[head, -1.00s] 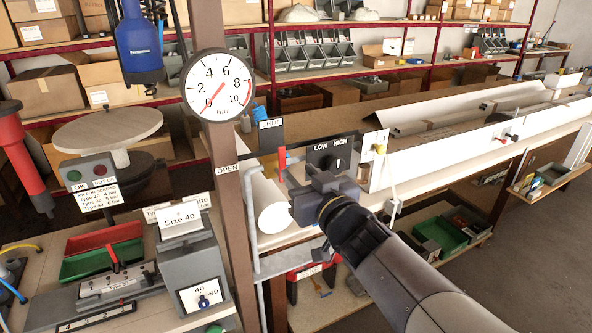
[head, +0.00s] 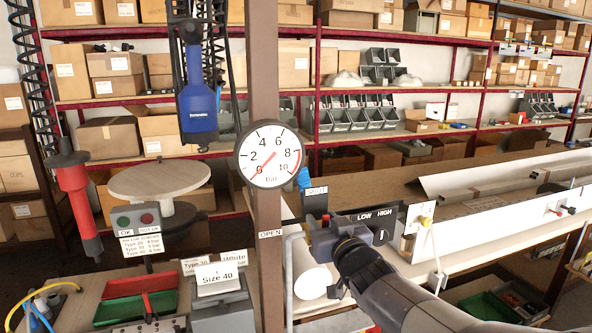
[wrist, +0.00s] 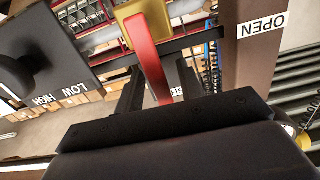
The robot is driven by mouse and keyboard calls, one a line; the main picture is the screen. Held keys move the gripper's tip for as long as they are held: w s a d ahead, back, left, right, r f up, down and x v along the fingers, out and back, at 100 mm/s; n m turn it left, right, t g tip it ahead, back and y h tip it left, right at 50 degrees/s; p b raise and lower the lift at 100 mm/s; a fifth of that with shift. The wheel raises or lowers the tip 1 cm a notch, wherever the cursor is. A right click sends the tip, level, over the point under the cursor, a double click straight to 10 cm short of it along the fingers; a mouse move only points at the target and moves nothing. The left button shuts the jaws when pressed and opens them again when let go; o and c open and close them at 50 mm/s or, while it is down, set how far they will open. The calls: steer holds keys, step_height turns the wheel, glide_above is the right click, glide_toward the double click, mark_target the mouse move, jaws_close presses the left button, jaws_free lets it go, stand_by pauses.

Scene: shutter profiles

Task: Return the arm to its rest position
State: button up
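My gripper (head: 322,240) is at the end of my grey arm, right of the brown post and just left of the LOW/HIGH switch box (head: 365,230). In the wrist view my gripper's two dark fingers (wrist: 158,88) are apart. A red lever (wrist: 150,52) with a yellowish part at its top shows between them, with gaps on both sides. I cannot tell how deep between the fingers it is. The arm is stretched out from the lower right of the head view, not folded.
A pressure gauge (head: 269,155) on the brown post (head: 264,60) has its needle near 0. A white roll (head: 312,281) lies below my gripper. A long white profile (head: 500,225) runs to the right. A red tool (head: 76,195) and a blue tool (head: 197,100) hang at left.

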steer(key=shift+w+a, duration=0.2)
steer(key=shift+w, duration=0.3)
steer(key=shift+s+d, duration=0.1)
steer(key=shift+s, duration=0.1)
steer(key=v, duration=1)
steer(key=x, duration=0.9)
steer(key=shift+w, duration=0.4)
steer(key=shift+w+a+f, duration=0.1)
steer(key=shift+w+a, duration=0.1)
steer(key=shift+w, duration=0.15)
steer(key=shift+n, duration=0.5)
steer(key=shift+s+a+n+b, duration=0.2)
steer(key=shift+a+n+b, duration=0.1)
steer(key=shift+a+n, duration=0.2)
